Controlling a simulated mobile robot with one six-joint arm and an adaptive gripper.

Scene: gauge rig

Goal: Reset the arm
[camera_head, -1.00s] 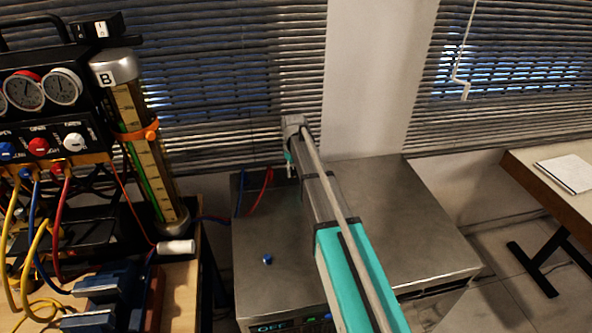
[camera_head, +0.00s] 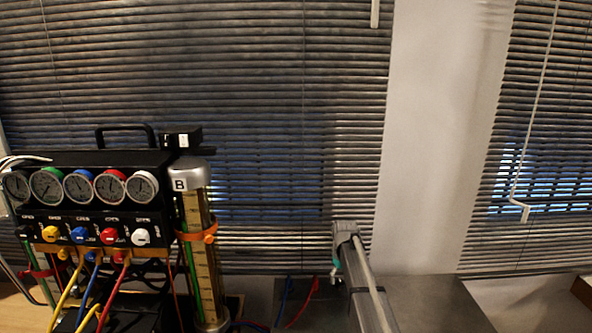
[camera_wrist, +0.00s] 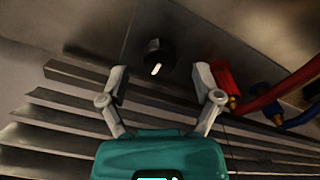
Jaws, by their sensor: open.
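My gripper (camera_wrist: 160,82) is open in the wrist view, with its two grey fingers spread apart and nothing between them. A black knob (camera_wrist: 155,54) with a white mark sits on a metal surface just beyond the fingertips, apart from them as far as I can tell. In the head view, the end of my arm (camera_head: 346,235) reaches over the back of the grey metal cabinet (camera_head: 435,305). The fingers are too small there to make out clearly.
A gauge rig (camera_head: 85,210) with several dials and coloured knobs stands at left. Beside it is a tall tube marked B (camera_head: 195,255). Red (camera_wrist: 262,104) and blue (camera_wrist: 300,118) hoses lie right of my gripper. Window blinds (camera_head: 270,120) cover the back wall.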

